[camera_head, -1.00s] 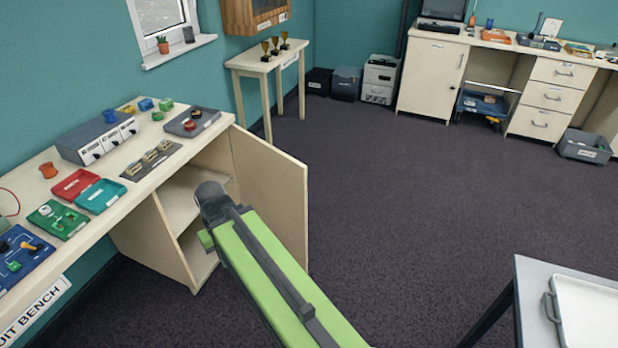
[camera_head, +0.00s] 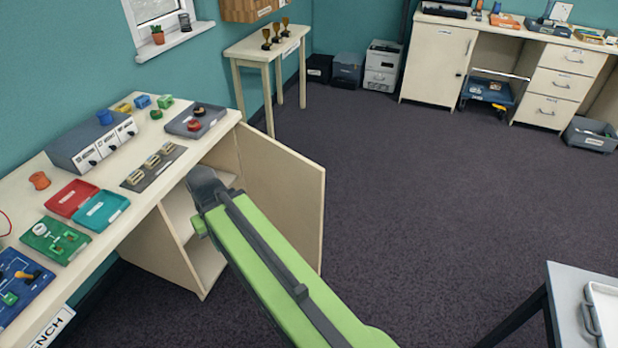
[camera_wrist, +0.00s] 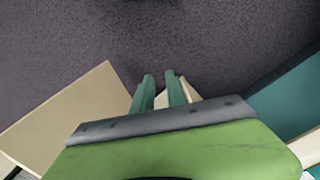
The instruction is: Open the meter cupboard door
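The open cupboard under the bench, taken as the meter cupboard (camera_head: 173,262), shows no readable label. Its pale wooden door (camera_head: 284,195) stands swung well out into the room, with a gap to the shelves inside. My green arm reaches in front of the opening, and its grey end joint hides part of the shelves. My gripper is hidden in the head view. In the wrist view my gripper (camera_wrist: 159,77) has two green fingers slightly apart, with a pale strip behind them. A broad tan panel (camera_wrist: 70,120) lies left of them, probably the door; contact cannot be told.
The bench top (camera_head: 150,193) carries trays, circuit boards and a grey power unit (camera_head: 90,145). A grey table (camera_head: 570,285) with a white tray stands at the lower right. The carpet (camera_head: 420,190) between is clear. A shut cupboard (camera_head: 437,62) stands at the back.

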